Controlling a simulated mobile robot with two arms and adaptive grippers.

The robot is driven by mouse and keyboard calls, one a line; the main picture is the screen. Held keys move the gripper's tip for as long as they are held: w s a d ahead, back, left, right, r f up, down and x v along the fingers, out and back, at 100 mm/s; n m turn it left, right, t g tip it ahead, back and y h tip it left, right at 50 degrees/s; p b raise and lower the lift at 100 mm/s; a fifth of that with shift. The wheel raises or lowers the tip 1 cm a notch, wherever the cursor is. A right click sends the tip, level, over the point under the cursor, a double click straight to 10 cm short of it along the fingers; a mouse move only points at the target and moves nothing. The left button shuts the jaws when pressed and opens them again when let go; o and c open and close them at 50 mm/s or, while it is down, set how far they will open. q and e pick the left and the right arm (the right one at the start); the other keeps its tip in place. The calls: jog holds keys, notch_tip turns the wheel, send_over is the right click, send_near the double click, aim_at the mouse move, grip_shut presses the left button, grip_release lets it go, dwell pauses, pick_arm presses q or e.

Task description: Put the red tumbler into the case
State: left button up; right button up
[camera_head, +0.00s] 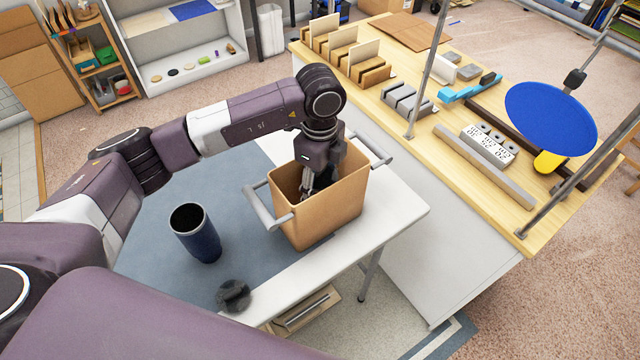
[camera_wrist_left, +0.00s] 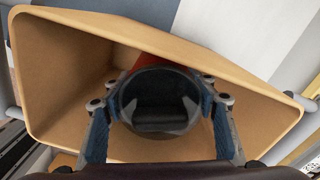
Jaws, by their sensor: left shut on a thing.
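The case (camera_head: 335,210) is a tan, open-topped bin with grey bar handles, standing on the white table. My left gripper (camera_head: 307,186) reaches down into its opening from above. In the left wrist view, the gripper's blue-padded fingers (camera_wrist_left: 158,112) are closed on both sides of a round, dark-mouthed vessel. A red patch of it, the red tumbler (camera_wrist_left: 143,61), shows beyond the rim. The tumbler is within the walls of the case (camera_wrist_left: 60,75). Its base is hidden, so I cannot tell whether it touches the floor. My right gripper is not in view.
A dark blue tumbler (camera_head: 197,236) stands on the blue-grey mat (camera_head: 160,265) left of the case. A dark grey lump (camera_head: 233,296) lies near the table's front edge. A wooden bench (camera_head: 470,190) with blocks and a blue disc (camera_head: 550,118) is at right.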

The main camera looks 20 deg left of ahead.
pick_arm(q)
jog(key=shift+f, duration=0.15)
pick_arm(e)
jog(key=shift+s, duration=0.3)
pick_arm(q)
jog(key=shift+f, duration=0.1)
jog(key=shift+f, duration=0.15)
jog(key=o, duration=1.9)
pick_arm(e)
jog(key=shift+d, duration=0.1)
